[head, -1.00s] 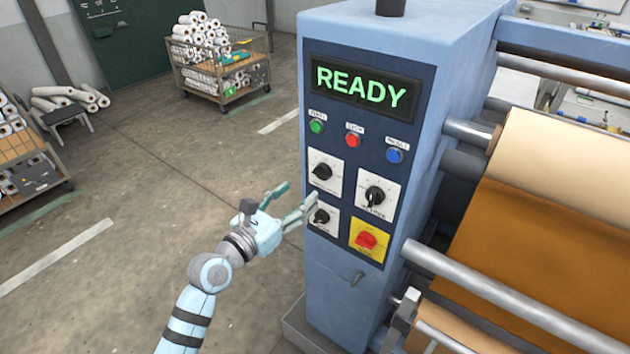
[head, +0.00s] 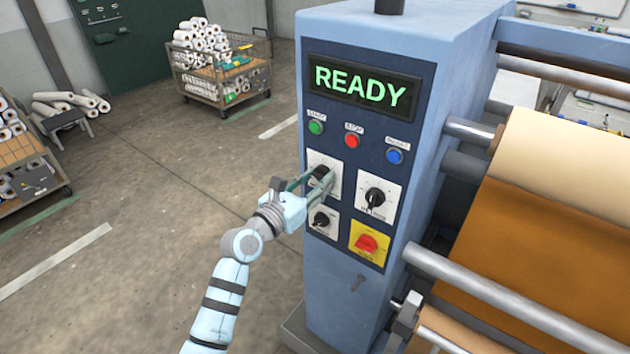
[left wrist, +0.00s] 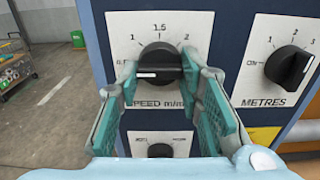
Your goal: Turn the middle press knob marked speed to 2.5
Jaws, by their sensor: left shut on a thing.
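The speed knob (left wrist: 160,62) is black, on a white plate reading SPEED m/min with 1, 1.5 and 2 visible on its scale. Its grip bar lies about level in the left wrist view, with a white mark at the bar's left end. Any scale number beyond 2 is hidden or too unclear to read. My left gripper (left wrist: 159,84) is shut on this knob, with one teal finger at each side. In the head view the same knob (head: 321,171) is partly covered by my left gripper (head: 316,181). My right gripper is not in view.
The METRES knob (left wrist: 289,66) is close to the right, and another black knob (head: 322,219) is below. A red switch on a yellow plate (head: 352,241) is at lower right. Green, red and blue buttons sit above, under a display (head: 362,87) reading READY.

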